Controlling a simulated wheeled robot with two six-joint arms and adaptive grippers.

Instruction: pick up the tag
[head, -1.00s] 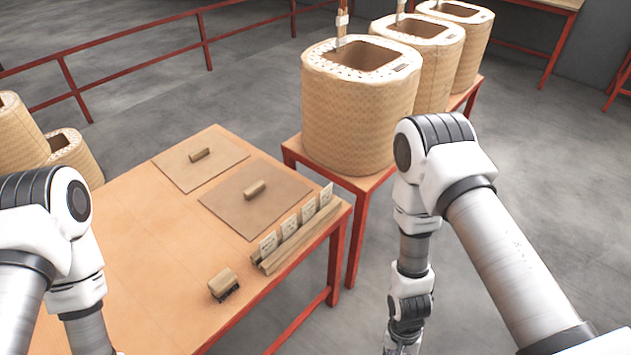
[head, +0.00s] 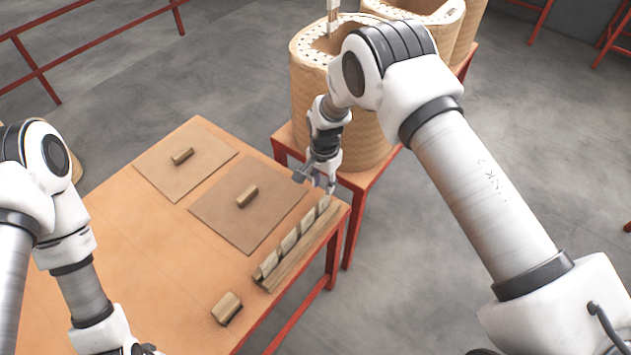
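Several pale tags stand in a row in a wooden rack (head: 300,251) along the table's right edge. The farthest tag (head: 323,205) is at the rack's far end; the nearest tag (head: 269,264) is at its near end. My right gripper (head: 315,183) is open and empty, just above and beyond the farthest tag, with its fingers pointing down and spread. I see no contact with the tag. My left gripper (head: 144,349) is mostly cut off at the bottom edge, so its fingers cannot be judged.
Two brown mats (head: 225,218) (head: 165,178) lie on the orange table (head: 150,262), each with a small wooden block. A wooden stamp-like block (head: 227,307) sits near the front edge. A large wrapped coil (head: 303,88) stands on a red-legged stand behind my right gripper.

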